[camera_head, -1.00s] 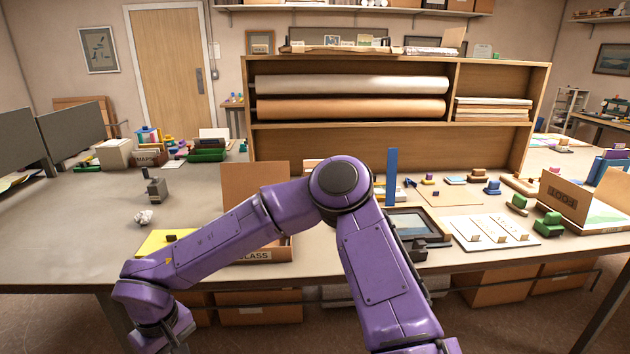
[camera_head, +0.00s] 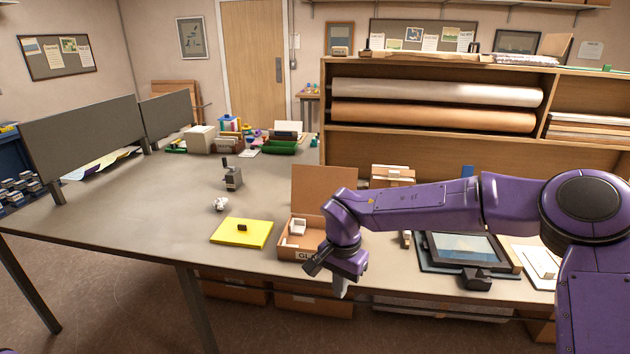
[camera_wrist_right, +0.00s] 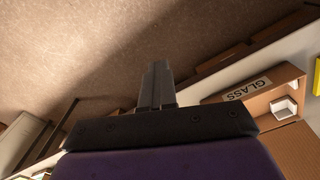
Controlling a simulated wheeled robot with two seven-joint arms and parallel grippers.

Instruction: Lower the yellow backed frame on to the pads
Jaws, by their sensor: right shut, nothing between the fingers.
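My right gripper (camera_head: 341,287) is shut and empty, pointing down beside the box's right front corner, at the table's front edge. In the right wrist view its fingers (camera_wrist_right: 157,82) are together. A white board (camera_head: 538,260) at the right, partly hidden by my arm, may carry the pads. My left gripper is out of view.
A dark framed picture (camera_head: 463,247) lies right of my gripper, with a black block (camera_head: 476,280) at its front. A small grey device (camera_head: 232,177) and crumpled paper (camera_head: 220,204) stand behind the yellow piece.

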